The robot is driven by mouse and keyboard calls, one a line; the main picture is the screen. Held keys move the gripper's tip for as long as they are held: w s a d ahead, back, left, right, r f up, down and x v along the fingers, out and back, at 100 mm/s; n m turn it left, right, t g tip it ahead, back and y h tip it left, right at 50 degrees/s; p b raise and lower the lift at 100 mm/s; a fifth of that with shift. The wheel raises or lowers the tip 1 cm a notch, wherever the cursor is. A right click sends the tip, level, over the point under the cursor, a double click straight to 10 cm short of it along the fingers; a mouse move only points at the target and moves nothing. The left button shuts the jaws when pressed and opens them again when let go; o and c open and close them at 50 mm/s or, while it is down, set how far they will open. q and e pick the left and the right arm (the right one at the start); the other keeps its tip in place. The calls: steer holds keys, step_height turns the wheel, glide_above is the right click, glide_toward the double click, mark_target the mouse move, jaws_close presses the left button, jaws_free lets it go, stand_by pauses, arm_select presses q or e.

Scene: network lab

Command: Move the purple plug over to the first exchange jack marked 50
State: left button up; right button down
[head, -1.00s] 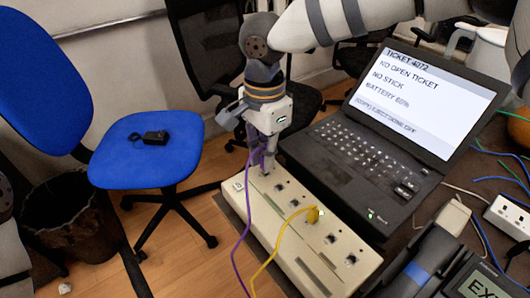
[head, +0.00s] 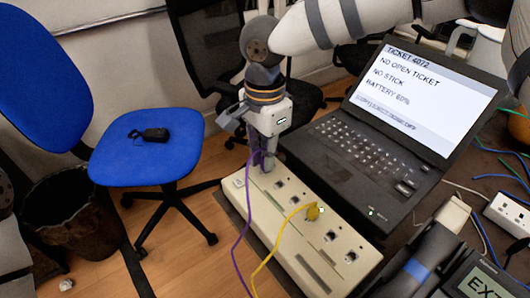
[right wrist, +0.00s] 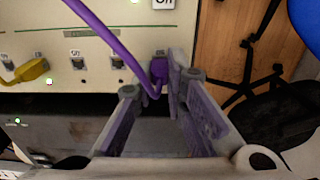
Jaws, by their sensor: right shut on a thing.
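The purple plug (right wrist: 158,70) is at the end of the row of jacks on the beige exchange box (right wrist: 60,20) in the right wrist view. My right gripper (right wrist: 160,84) is shut on it; the head view shows this gripper (head: 264,162) over the box's far end. The purple cord (head: 242,225) hangs down the box's left side. The plug hides the jack behind it, and I cannot tell whether it is seated. Bare jacks (right wrist: 117,63) (right wrist: 77,63) lie beside it. The jack markings are too small to read. My left gripper is out of view.
A yellow plug (head: 312,212) sits in another jack of the same box, its cord crossing the front. An open laptop (head: 350,165) stands close to the right of the box. A desk phone (head: 430,262) is at the lower right. A blue chair (head: 150,165) stands left.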

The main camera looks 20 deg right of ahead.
steer(key=shift+f, duration=0.3)
stand_by(0.5)
steer(key=c, duration=1.5)
jaws_free()
steer(key=shift+c, duration=0.2)
